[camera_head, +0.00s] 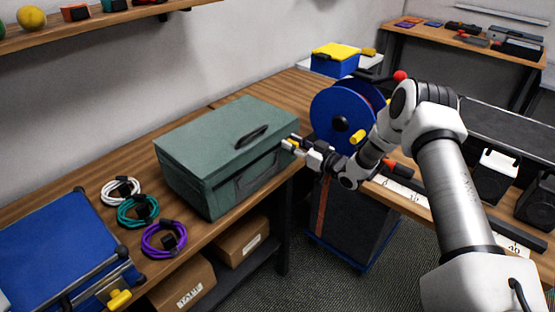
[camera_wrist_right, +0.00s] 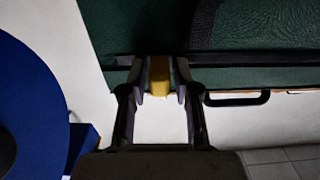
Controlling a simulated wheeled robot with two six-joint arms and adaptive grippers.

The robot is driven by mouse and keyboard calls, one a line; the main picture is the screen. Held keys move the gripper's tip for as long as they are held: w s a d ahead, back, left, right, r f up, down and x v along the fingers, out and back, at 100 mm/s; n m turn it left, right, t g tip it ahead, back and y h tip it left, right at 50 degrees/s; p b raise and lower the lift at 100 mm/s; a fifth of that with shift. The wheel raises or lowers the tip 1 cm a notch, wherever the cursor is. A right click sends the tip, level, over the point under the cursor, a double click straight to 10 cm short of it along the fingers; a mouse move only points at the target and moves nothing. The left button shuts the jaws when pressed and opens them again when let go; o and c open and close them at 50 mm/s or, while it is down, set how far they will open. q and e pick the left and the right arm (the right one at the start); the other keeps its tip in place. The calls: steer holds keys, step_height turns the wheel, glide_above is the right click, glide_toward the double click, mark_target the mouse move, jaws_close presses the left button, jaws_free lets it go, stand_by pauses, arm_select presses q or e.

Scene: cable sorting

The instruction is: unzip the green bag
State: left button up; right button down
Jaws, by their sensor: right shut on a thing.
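The green bag (camera_head: 225,145) stands on the wooden bench in the head view, its lid down. A dark handle (camera_head: 252,136) lies on its top. My right gripper (camera_head: 290,144) is at the bag's right end, near the seam under the lid. In the right wrist view the gripper (camera_wrist_right: 159,85) is shut on a small yellow zipper pull (camera_wrist_right: 158,75) in front of the green bag (camera_wrist_right: 140,25). The dark zipper line runs along the bag beside the fingers. My left gripper is not in view.
Coiled white (camera_head: 121,190), teal (camera_head: 138,211) and purple (camera_head: 164,239) cables lie left of the bag, beside a blue case (camera_head: 60,255). A blue reel (camera_head: 340,115) stands close behind my right gripper; it also shows in the right wrist view (camera_wrist_right: 30,110).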

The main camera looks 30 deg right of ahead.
steer(key=shift+w+d, duration=0.3)
steer(key=shift+d, duration=0.55)
steer(key=shift+d+r, duration=0.1)
steer(key=c, duration=1.1)
jaws_free()
steer(key=shift+w, duration=0.1)
steer(key=shift+d, duration=0.15)
steer(key=v, duration=1.2)
